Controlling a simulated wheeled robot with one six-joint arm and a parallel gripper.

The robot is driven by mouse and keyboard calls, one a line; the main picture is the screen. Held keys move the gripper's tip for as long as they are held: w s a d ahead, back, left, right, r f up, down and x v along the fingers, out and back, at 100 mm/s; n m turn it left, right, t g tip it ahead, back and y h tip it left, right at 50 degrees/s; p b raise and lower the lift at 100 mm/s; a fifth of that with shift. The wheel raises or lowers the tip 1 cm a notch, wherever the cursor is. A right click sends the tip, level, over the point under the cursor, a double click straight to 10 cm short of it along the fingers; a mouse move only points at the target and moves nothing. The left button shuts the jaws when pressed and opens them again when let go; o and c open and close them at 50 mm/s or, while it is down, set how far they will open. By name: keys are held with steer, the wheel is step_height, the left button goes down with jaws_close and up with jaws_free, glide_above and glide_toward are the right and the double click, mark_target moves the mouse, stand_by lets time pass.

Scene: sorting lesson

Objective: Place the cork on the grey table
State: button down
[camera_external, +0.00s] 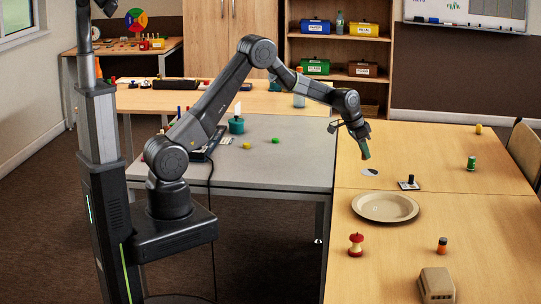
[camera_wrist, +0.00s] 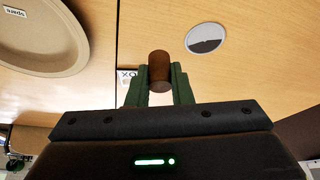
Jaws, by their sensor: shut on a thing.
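My gripper (camera_external: 365,153) is over the wooden table at the right, past the right edge of the grey table (camera_external: 285,175). In the wrist view its green fingers (camera_wrist: 160,83) are shut on a brown cylinder, which looks like the cork (camera_wrist: 159,68). The cork sticks out beyond the fingertips. In the external view I cannot make out the cork at the fingertips. The grey table stands between my base and the wooden table, and its front and right parts are bare.
Below the gripper lie a white and dark disc (camera_external: 370,172) and a dark piece on a white card (camera_external: 409,183). A beige plate (camera_external: 386,219) is nearer. A teal container (camera_external: 236,126), a yellow piece (camera_external: 246,146) and a green piece (camera_external: 275,140) stand on the grey table.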

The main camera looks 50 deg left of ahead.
mark_target(375, 184)
steer(key=d, duration=0.1)
steer(key=w+d, duration=0.1)
steer(key=d+r, duration=0.1)
steer(key=shift+w+d+m, duration=0.2)
steer(key=shift+d+m, duration=0.05)
steer(key=shift+m, duration=0.15)
step_height(375, 184, down, 10)
steer(key=shift+r, duration=0.15)
steer(key=shift+f+b, duration=0.3)
steer(key=shift+b, duration=0.05)
steer(key=c, duration=1.3)
jaws_free()
steer(key=shift+r, duration=0.1)
steer(key=shift+r+p, duration=0.15)
steer(key=shift+p, duration=0.45)
